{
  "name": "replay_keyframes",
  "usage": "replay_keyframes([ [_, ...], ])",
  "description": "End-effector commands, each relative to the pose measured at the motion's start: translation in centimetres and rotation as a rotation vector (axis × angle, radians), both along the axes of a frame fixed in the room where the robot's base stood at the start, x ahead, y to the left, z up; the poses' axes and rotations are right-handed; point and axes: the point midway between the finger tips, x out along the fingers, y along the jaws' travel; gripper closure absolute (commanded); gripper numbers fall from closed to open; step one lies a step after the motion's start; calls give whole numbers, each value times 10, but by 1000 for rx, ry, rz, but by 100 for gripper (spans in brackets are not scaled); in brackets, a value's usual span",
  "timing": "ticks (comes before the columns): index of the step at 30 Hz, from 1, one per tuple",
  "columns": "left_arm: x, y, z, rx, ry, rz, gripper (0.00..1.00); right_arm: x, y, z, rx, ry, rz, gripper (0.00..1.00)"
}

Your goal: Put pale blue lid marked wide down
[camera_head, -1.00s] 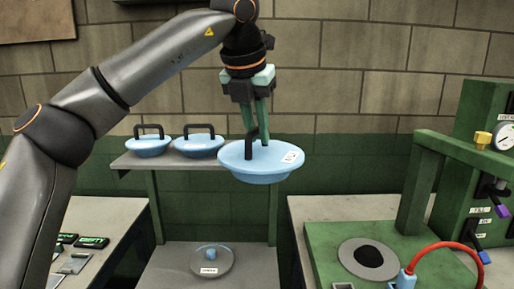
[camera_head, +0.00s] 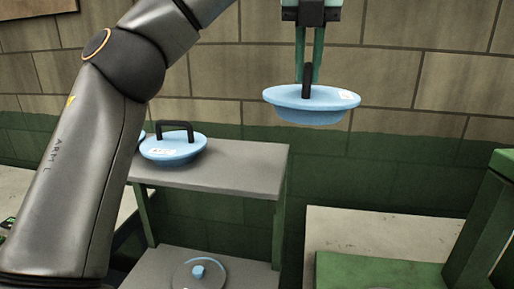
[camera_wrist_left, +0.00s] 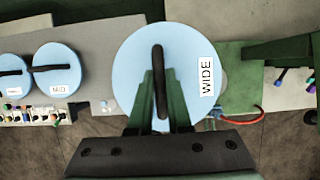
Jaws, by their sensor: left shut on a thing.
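The pale blue lid (camera_head: 312,103) hangs level in the air, up and to the right of the grey shelf's right end. In the left wrist view the same lid (camera_wrist_left: 185,65) shows its round top, black bar handle and white label reading WIDE. My left gripper (camera_head: 309,72) points down from above, shut on the black handle. Its green fingers (camera_wrist_left: 160,100) sit on either side of the handle in the left wrist view. My right gripper is in neither view.
The grey shelf (camera_head: 235,165) has a clear right part. A smaller blue lid (camera_head: 173,149) stands on it; the left wrist view shows a MID lid (camera_wrist_left: 58,75) and another lid (camera_wrist_left: 13,80). A grey disc (camera_head: 200,275) lies below. A green frame (camera_head: 485,225) stands right.

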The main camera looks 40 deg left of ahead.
Motion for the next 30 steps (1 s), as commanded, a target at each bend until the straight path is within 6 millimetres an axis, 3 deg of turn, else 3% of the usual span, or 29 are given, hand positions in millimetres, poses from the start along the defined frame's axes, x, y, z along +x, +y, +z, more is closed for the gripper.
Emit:
replay_keyframes([
  [11, -12, 83, -38, -5, 2, 4, 100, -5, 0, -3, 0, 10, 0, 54],
  [15, -16, 108, -65, -3, 4, 1, 100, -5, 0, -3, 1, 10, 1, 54],
  [21, -18, 127, -89, -2, 2, 0, 100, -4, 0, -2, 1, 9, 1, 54],
  [26, -19, 132, -95, 0, 1, 0, 100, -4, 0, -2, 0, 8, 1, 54],
  [30, -20, 136, -111, 0, 4, -1, 100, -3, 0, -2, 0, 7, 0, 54],
])
